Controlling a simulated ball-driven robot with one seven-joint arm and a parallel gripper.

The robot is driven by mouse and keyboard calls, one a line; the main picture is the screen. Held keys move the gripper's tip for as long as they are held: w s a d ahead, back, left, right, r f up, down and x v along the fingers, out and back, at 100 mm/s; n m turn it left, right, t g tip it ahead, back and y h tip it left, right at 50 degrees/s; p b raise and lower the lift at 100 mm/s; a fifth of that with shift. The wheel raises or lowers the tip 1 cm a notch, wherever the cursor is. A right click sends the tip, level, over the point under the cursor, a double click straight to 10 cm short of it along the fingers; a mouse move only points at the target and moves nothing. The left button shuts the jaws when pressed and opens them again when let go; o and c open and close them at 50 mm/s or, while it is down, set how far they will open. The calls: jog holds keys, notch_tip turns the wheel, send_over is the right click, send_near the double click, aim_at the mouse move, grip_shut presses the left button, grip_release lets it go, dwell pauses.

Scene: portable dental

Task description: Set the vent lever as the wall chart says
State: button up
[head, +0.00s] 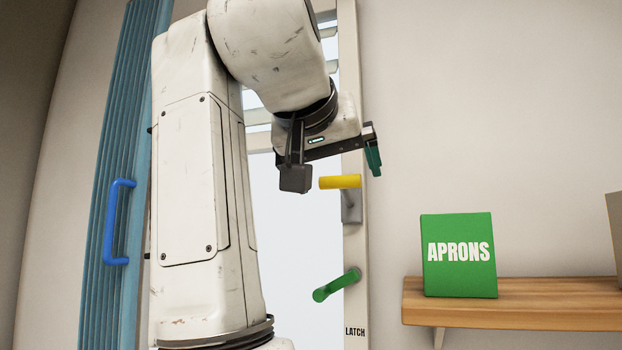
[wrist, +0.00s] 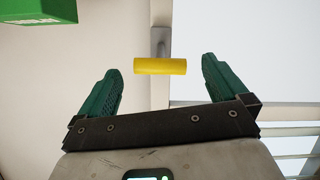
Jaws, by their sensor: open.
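A yellow lever (head: 340,182) sits on a grey mount on the white window frame, its handle lying level. In the wrist view the yellow lever (wrist: 160,66) shows between and just beyond my fingertips, apart from both. My gripper (head: 335,160) is open and empty, just above the yellow lever in the head view; its green fingers also show in the wrist view (wrist: 161,78). A green handle (head: 337,284) is lower on the same frame, tilted, above the word LATCH. Which handle is the vent lever is not labelled in view. No wall chart is visible.
A green APRONS box (head: 459,255) stands on a wooden shelf (head: 520,304) at right. A blue folded panel (head: 128,170) with a blue handle (head: 116,222) is at left. White slats show behind my arm. The wall between frame and shelf is bare.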

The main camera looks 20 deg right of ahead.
aim_at(338, 178)
jog(key=shift+p+x, duration=0.45)
jog(key=shift+x, duration=1.75)
